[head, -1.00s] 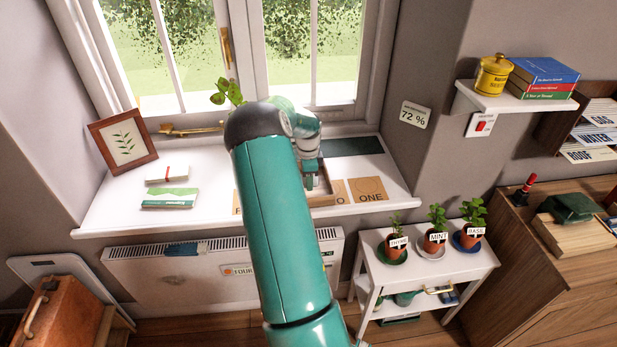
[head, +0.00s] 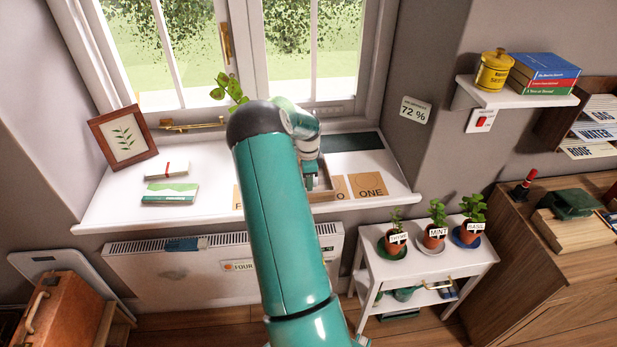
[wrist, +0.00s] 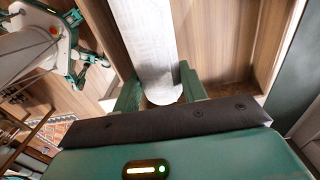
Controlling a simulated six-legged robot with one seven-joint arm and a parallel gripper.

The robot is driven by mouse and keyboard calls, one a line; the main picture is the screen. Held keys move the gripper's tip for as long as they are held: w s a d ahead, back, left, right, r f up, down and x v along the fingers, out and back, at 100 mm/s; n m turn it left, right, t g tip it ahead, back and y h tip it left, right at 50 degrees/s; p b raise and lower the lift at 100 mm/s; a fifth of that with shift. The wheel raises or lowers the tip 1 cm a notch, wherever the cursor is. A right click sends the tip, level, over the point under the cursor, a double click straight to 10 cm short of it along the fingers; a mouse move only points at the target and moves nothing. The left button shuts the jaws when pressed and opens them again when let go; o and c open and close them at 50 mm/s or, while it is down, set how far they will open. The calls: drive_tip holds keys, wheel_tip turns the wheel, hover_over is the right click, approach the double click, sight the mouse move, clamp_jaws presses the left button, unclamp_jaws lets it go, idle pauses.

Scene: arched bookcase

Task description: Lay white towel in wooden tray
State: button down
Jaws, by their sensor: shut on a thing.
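In the wrist view the white towel (wrist: 148,35) is a long pale roll between the two green fingers of my gripper (wrist: 160,90). The gripper is shut on the towel near one end. The wooden tray (wrist: 218,35) lies below, its raised rim (wrist: 282,45) running along the right. I cannot tell whether the towel touches the tray floor. In the head view my gripper (head: 311,180) points down over the tray (head: 324,194) on the windowsill. My arm hides the tray's left part, and the towel is mostly hidden there.
Cards, one reading ONE (head: 370,186), lie right of the tray. A dark green slab (head: 352,142) lies behind. A framed leaf picture (head: 124,136) and a green-white book (head: 170,193) are on the left sill. Potted herbs (head: 434,235) stand on a white trolley (head: 423,262).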

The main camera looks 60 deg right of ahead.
drive_tip(key=shift+f, duration=1.3)
drive_tip(key=c, duration=0.7)
unclamp_jaws()
wheel_tip(320, 180, up, 14)
drive_tip(key=shift+w+f, duration=0.1)
